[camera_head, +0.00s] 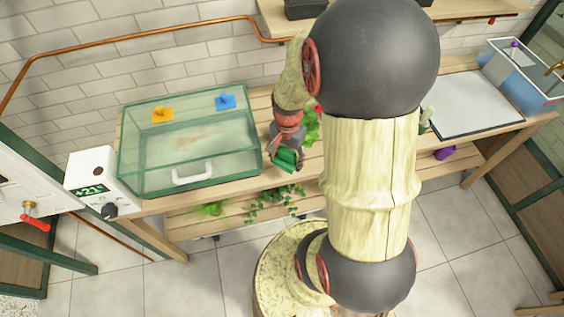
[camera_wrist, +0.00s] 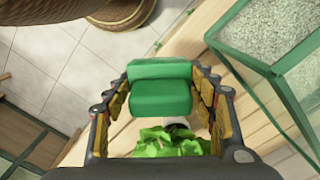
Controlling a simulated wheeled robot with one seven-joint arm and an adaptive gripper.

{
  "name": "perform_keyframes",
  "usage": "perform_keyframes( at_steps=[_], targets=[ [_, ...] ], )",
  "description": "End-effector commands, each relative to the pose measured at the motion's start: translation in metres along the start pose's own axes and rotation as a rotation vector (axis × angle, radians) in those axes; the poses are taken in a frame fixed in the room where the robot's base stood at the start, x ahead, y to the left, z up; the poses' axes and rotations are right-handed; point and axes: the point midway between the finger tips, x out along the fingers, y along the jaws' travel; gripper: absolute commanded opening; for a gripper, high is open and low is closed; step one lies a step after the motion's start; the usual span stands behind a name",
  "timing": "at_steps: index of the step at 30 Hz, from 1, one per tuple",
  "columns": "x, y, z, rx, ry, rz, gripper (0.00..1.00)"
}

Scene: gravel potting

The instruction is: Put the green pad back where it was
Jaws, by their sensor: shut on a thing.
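The green pad (camera_wrist: 160,97) is held between the two fingers of my gripper (camera_wrist: 160,100) in the wrist view. In the head view the green pad (camera_head: 286,160) shows at the end of my gripper (camera_head: 284,155), above the wooden bench near the right side of the glass tank. My gripper is shut on the pad. A leafy green plant (camera_wrist: 172,142) shows below the pad in the wrist view, partly hidden by my gripper. My arm hides the middle of the bench in the head view.
A glass tank (camera_head: 122,165) with a white handle stands left on the bench (camera_head: 165,204), with orange (camera_head: 162,115) and blue (camera_head: 226,102) pieces at its back. A control box (camera_head: 95,175) stands left of it. A grey board (camera_head: 475,104) and a water basin (camera_head: 553,100) are right.

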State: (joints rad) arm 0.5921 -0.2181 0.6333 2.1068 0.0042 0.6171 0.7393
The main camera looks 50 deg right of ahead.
Motion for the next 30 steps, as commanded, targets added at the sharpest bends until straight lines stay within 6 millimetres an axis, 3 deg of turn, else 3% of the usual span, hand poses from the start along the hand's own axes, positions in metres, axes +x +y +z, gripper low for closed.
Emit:
perform_keyframes(
  at_steps=[6, 17, 24, 30],
  targets=[
    [0.040, -0.023, -0.023, 0.000, -0.003, 0.002, 0.36],
    [0.062, -0.037, -0.038, 0.001, -0.002, 0.001, 0.36],
    [0.094, -0.038, -0.039, 0.001, -0.002, 0.000, 0.36],
    [0.093, -0.038, -0.039, 0.001, 0.000, -0.001, 0.33]
  ],
)
